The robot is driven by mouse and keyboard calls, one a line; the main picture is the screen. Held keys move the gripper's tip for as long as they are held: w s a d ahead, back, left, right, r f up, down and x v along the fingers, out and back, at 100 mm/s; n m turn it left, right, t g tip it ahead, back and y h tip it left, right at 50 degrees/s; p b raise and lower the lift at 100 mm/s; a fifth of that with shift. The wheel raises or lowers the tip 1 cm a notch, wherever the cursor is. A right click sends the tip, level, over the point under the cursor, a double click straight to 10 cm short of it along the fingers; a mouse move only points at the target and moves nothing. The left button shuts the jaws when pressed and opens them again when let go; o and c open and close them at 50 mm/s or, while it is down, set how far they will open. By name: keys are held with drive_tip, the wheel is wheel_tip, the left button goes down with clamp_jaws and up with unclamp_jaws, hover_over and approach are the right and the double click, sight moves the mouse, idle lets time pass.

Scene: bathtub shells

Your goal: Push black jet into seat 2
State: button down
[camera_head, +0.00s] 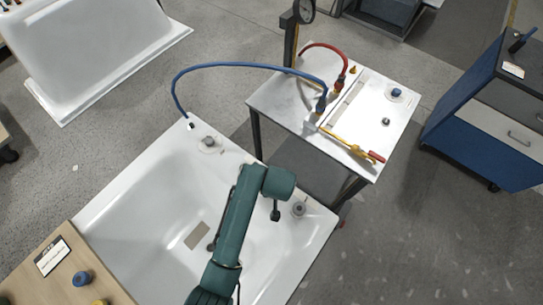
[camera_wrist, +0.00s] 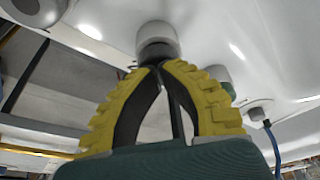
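In the wrist view, my gripper (camera_wrist: 158,69) has yellow ribbed fingers with black inner pads. Their tips are together, right at a short black jet (camera_wrist: 155,52). The jet sits at the mouth of a round grey seat (camera_wrist: 157,32) on a white surface. I cannot tell how deep it is or whether the tips grip it or only press on it. In the head view, my teal arm reaches over the white bathtub shell (camera_head: 150,190), and the fingers are not visible. Grey round fittings stand on the tub rim, one at the far corner (camera_head: 208,142) and one right of my arm (camera_head: 299,208). No seat number is readable.
A blue hose (camera_head: 240,65) runs from the tub corner to a white-topped table (camera_head: 390,110) with a red hose and yellow tool. A wooden surface (camera_head: 60,240) at lower left carries a blue part (camera_head: 82,278). A blue cabinet (camera_head: 470,145) stands right.

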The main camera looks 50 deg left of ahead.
drive_tip(key=shift+f, duration=0.4)
wheel_tip(320, 180, up, 3)
drive_tip(key=p, duration=0.4)
drive_tip(key=shift+r, duration=0.2)
drive_tip(key=v, duration=1.1)
drive_tip(key=shift+r, duration=0.35)
drive_tip(key=shift+s+d, duration=0.15)
